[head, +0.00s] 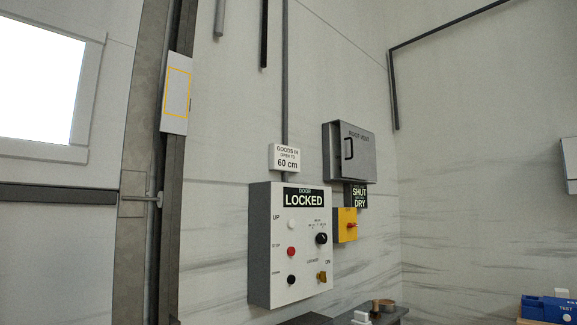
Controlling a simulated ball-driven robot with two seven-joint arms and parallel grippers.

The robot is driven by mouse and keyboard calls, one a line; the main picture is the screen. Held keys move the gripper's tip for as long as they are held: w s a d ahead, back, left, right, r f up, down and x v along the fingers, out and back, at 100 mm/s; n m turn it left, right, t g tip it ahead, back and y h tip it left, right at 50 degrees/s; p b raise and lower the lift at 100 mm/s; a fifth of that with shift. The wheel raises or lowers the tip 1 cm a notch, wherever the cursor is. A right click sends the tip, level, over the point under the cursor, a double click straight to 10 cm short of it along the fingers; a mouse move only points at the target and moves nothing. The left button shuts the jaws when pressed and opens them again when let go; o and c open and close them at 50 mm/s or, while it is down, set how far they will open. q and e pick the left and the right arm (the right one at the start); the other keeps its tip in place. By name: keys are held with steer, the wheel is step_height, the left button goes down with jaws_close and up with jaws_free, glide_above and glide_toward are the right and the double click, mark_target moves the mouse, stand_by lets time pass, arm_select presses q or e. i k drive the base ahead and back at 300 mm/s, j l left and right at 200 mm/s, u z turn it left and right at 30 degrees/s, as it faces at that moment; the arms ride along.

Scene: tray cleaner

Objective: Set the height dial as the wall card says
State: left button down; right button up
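The wall card (285,158) is a white plate above the control box and reads "GOODS IN OPEN TO 60 cm". Neither of my grippers is in view.
The face also carries a white button (291,225), a red button (291,252), a black button (291,279) and a brass-coloured key switch (321,277). A yellow switch box (345,225) with a red handle and a grey cabinet (352,155) are at right. A blue case (545,308) sits lower right.

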mark_target(322, 237)
steer(key=i+l+u, duration=0.1)
steer(key=i+l, duration=0.25)
steer(key=i+l+u, duration=0.15)
steer(key=i+l, duration=0.15)
steer(key=l, duration=0.2)
